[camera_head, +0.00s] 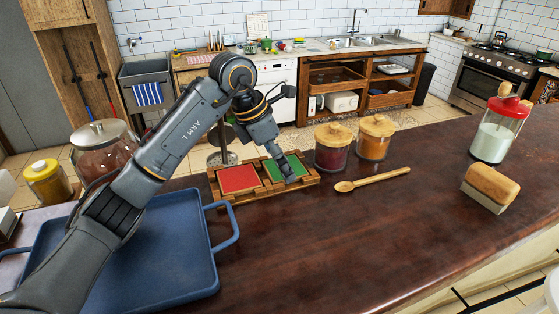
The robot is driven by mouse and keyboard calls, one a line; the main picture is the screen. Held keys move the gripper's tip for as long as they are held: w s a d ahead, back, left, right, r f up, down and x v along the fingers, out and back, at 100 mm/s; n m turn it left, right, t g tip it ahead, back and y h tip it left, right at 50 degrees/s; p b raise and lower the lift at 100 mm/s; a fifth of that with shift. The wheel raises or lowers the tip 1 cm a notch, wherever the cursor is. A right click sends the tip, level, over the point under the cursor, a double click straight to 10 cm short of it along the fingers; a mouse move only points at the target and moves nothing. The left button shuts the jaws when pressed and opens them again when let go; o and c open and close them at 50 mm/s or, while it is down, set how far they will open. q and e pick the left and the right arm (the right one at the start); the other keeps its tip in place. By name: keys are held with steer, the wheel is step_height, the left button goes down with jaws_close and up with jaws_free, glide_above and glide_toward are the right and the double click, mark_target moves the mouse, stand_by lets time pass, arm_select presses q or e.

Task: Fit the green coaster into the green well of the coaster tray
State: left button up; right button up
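The wooden coaster tray (232,199) lies on the dark counter, left of the middle of the view. Its left compartment shows a red square (239,179). Its right compartment shows a green square (272,170), partly covered by my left gripper. I cannot tell whether this green is the coaster, the well's floor or both. My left gripper (290,179) points down at the right part of the green square, with its fingertips at or just above it. Its fingers look close together, but their gap and anything between them are hidden. My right gripper is not in view.
Two wooden-lidded jars (332,148) (374,139) stand close right of the tray. A wooden spoon (375,181) lies in front of them. A blue tray (150,262) is at front left. A wooden-backed brush (490,187) and red-lidded jar (497,132) are at right. The front-middle counter is clear.

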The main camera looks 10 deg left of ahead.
arm_select(q)
steer(key=shift+r, duration=0.3)
steer(key=b+v, duration=0.3)
steer(key=v, duration=0.8)
steer(key=shift+r+b, duration=0.35)
steer(key=shift+a, duration=0.1)
